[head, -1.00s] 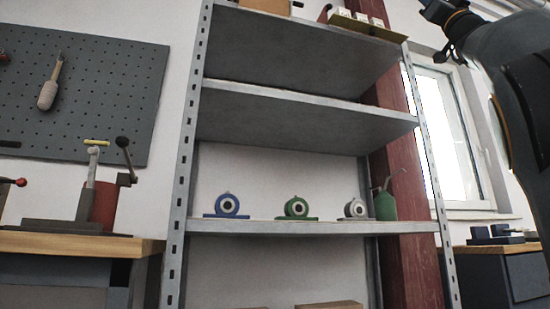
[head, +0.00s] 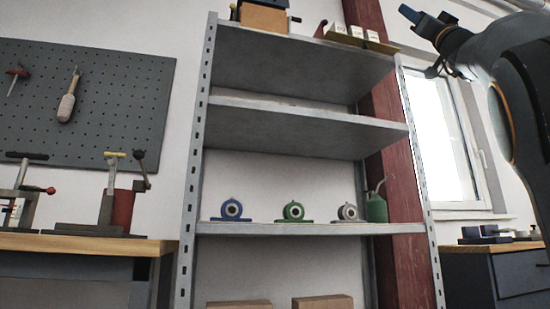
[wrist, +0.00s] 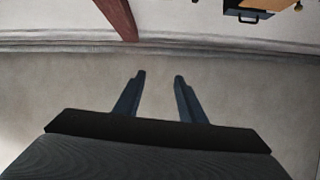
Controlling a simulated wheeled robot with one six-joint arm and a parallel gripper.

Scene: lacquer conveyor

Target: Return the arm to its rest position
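My gripper (head: 425,20) is at the upper right of the head view, at the end of my raised arm, in the air to the right of the shelf's top. In the wrist view my gripper (wrist: 158,78) shows two dark fingers spread apart with nothing between them. The lower part of my arm runs out of the head view at the right edge.
A metal shelf (head: 300,228) stands ahead, holding blue (head: 232,210), green (head: 293,212) and grey (head: 348,212) round-faced parts and a green oil can (head: 376,207). Workbenches stand left (head: 90,244) and right (head: 490,246). A red column (head: 397,170) and window (head: 437,135) are behind.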

